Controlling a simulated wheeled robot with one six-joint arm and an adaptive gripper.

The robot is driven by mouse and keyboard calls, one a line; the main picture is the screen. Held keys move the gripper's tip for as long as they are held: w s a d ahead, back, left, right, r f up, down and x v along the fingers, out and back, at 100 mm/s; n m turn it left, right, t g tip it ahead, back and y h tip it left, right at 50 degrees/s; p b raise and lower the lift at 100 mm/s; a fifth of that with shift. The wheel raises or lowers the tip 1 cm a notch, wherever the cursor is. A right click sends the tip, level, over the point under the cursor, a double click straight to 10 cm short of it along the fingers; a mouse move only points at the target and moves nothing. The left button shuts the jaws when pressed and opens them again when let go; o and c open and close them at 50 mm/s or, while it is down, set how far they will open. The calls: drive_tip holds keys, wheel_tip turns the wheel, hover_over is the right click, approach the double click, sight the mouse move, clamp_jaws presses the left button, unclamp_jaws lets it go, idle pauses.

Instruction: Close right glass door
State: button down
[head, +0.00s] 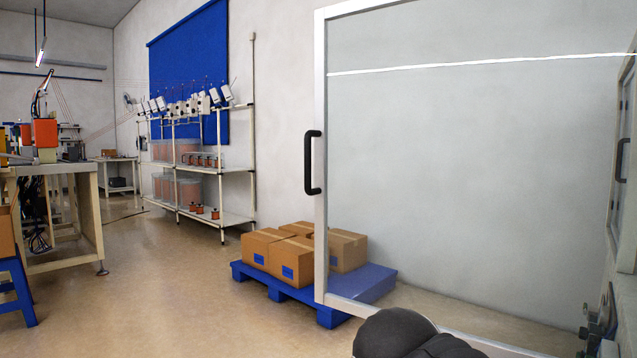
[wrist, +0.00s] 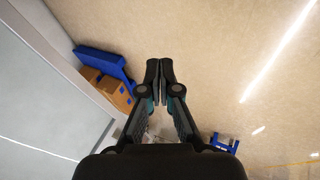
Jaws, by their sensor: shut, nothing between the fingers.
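The right glass door is a large clear pane in a white frame (head: 320,200). It fills the right side of the head view and stands swung open, with a black handle (head: 309,163) on its left upright. A second glass-panelled part with a dark handle (head: 622,160) shows at the far right edge. My gripper shows in the wrist view (wrist: 160,66) with its fingertips together and nothing between them. It points over bare floor, apart from any door part there. The gripper's fingers are not visible in the head view.
A blue pallet (head: 365,285) with several cardboard boxes (head: 268,250) lies behind the door's lower left. A shelf rack (head: 225,170) lines the wall. A workbench (head: 85,205) and blue stool (head: 20,290) stand at left. The floor (head: 180,310) between is clear.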

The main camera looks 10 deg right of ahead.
drive_tip(key=w+r+n+t+h, duration=0.1)
drive_tip(key=w+r+n+h, duration=0.2)
drive_tip(key=w+r+n, duration=0.45)
drive_tip(key=n+t+h+b, duration=0.3)
drive_tip(key=n+t+h, duration=0.35)
drive_tip(key=n, duration=0.65)
approach(332, 178)
drive_tip(key=shift+m+g+h, duration=0.25)
drive_tip(key=shift+h, duration=0.2)
drive_tip(key=x, duration=0.7)
drive_tip(key=shift+w+f, duration=0.2)
drive_tip(key=shift+w, duration=0.05)
drive_tip(key=shift+w, duration=0.1)
